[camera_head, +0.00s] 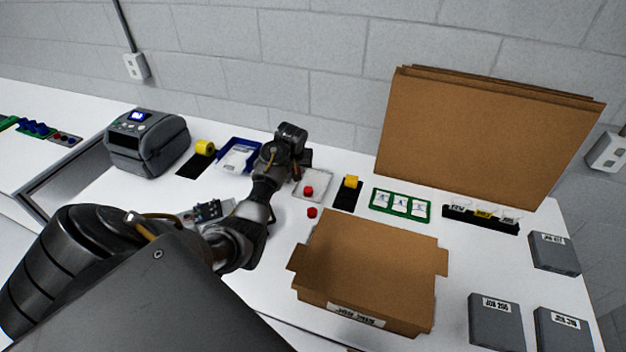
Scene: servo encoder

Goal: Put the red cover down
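A small red round piece (308,190) lies on a pale square tray (321,184). A similar red piece (312,212) lies on the white table just in front of that tray. I cannot tell which is the red cover. My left gripper (298,170) is over the left back part of the tray, left of and behind the red pieces. A small dark reddish patch shows by its fingers; I cannot tell whether it is held. The fingers are too small and dark to tell open from shut. My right gripper is not in view.
A blue bin (238,157) is left of the gripper, and a label printer (147,142) is farther left.

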